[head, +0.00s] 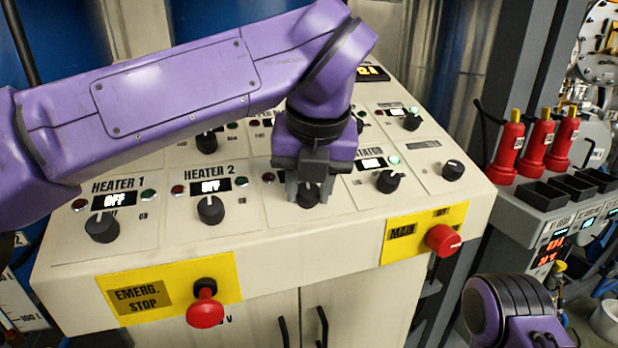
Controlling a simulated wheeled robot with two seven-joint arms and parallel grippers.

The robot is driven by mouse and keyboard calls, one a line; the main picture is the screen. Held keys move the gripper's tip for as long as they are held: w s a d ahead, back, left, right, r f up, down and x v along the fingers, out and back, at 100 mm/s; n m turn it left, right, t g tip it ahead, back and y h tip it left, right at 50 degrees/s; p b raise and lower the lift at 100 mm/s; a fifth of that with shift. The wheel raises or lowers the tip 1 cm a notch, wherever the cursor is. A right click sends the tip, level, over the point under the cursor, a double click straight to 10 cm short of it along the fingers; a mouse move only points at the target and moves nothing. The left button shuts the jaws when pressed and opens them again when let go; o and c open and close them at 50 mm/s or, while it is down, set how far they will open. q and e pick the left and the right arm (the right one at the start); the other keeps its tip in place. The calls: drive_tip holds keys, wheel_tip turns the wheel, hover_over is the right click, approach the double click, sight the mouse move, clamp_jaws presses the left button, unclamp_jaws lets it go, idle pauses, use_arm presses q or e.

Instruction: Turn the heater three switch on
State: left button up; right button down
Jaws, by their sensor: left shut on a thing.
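My left gripper (309,192) reaches down from above onto the control panel (262,222). Its fingers are shut around a black rotary knob (306,196) in the front row, just right of heater 2. The arm and gripper hide this switch's label and display, and only a red lamp (268,177) shows beside it. The heater 1 knob (102,228) and heater 2 knob (210,210) stand to the left, both with displays reading OFF. Of my right arm, only a purple part shows at the lower right; its gripper is out of frame.
A red emergency stop button (205,309) and a red main switch (443,239) stick out from the panel's front. More knobs (388,181) lie right of the gripper.

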use_arm(q)
drive_tip(key=m+p, duration=0.7)
drive_tip(key=p, duration=0.1)
drive_tip(key=shift+r+m, duration=0.35)
drive_tip(key=shift+m, duration=0.05)
drive_tip(key=shift+f+m+p, duration=0.1)
drive_tip(key=shift+m+p, duration=0.8)
drive_tip(key=shift+p, duration=0.35)
drive_tip(key=shift+f+m+p, duration=0.15)
drive_tip(key=shift+m+p, duration=0.35)
drive_tip(key=shift+p, duration=0.05)
drive_tip(key=o, duration=1)
drive_tip(key=shift+o, duration=0.2)
drive_tip(key=shift+a, duration=0.1)
